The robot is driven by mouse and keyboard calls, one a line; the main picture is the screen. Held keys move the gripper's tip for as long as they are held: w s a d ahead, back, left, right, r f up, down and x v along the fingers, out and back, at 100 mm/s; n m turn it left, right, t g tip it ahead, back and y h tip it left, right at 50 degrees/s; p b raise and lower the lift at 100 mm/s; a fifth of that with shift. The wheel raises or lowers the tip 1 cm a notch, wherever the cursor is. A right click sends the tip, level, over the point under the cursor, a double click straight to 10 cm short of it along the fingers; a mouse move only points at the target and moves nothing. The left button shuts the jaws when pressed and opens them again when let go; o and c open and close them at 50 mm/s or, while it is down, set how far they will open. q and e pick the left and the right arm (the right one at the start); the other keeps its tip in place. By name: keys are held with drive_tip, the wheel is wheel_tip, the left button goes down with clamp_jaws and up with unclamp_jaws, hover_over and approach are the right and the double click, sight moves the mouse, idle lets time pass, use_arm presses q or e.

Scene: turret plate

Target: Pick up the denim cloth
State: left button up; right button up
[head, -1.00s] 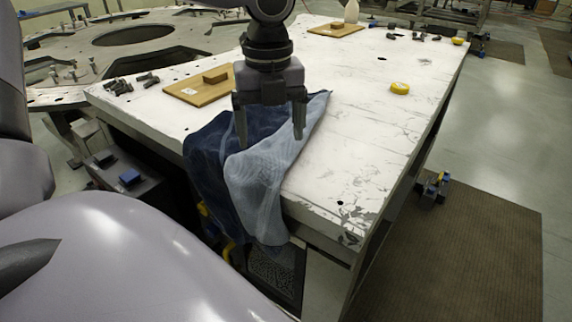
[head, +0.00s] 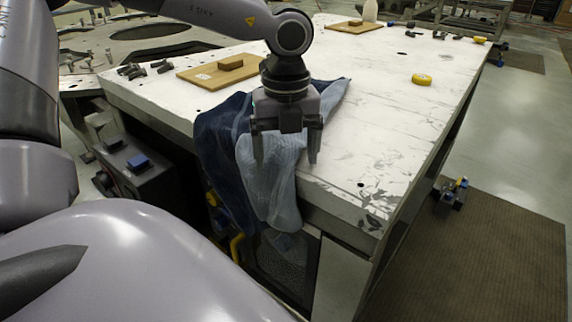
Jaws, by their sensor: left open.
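The denim cloth (head: 272,185) is draped over the near-left edge of the white table (head: 375,130). Part of it lies on the top and part hangs down the side. It has dark blue and light blue areas. My left gripper (head: 286,160) is over the cloth at the table edge, fingers pointing down. Its two fingers are spread apart, with the light blue cloth showing behind and between them. I cannot tell whether the fingertips touch the cloth. The gripper hides the cloth's upper middle. My right gripper is not in view.
A wooden board (head: 205,76) with a brown block (head: 230,63) lies behind the gripper. A yellow tape roll (head: 421,79) lies to the right. Dark bolts (head: 160,67) lie at the left. A blue item (head: 138,161) sits below the table's left edge. The table's middle is clear.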

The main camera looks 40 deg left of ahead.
use_arm(q)
drive_tip(key=shift+f, duration=0.1)
drive_tip(key=shift+f, duration=0.15)
drive_tip(key=shift+c, duration=0.3)
drive_tip(key=shift+s, duration=0.15)
clamp_jaws()
wheel_tip(320, 180, up, 12)
drive_tip(key=p, duration=0.6)
drive_tip(key=shift+p, duration=0.3)
